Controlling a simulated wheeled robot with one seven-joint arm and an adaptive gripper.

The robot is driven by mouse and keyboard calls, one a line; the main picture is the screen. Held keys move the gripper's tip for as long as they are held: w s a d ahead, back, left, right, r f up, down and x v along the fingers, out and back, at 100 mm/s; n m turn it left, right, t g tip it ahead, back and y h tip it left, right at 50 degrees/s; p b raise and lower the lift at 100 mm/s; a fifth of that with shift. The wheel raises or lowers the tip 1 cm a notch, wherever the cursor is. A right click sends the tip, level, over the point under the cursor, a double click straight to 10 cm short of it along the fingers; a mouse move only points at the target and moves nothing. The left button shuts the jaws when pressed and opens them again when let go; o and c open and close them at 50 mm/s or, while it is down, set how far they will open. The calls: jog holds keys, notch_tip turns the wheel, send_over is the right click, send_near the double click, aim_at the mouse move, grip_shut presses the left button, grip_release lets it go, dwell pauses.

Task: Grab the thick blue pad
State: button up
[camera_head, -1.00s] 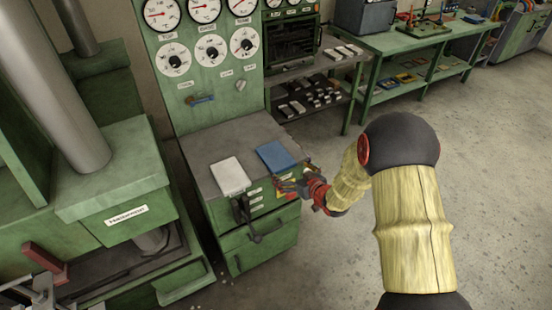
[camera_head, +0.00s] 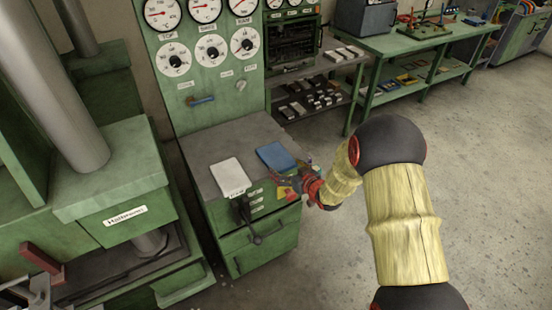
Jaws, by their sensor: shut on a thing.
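The blue pad (camera_head: 275,156) lies on the grey top of the green cabinet (camera_head: 225,138), near its front right edge. My gripper (camera_head: 291,178) is at the pad's near right end, shut on the pad. The fingers are small and dark in this view, and their exact contact with the pad is hard to make out. A white pad (camera_head: 230,175) lies to the left of the blue one on the same top, apart from it.
A gauge panel (camera_head: 205,50) rises behind the cabinet top. A black lever handle (camera_head: 248,220) sticks out at the cabinet front. A green press (camera_head: 112,170) stands at left, and a shelf with small blocks (camera_head: 312,98) at the back. The floor (camera_head: 480,150) at right is clear.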

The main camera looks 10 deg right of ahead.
jog(key=c, duration=0.5)
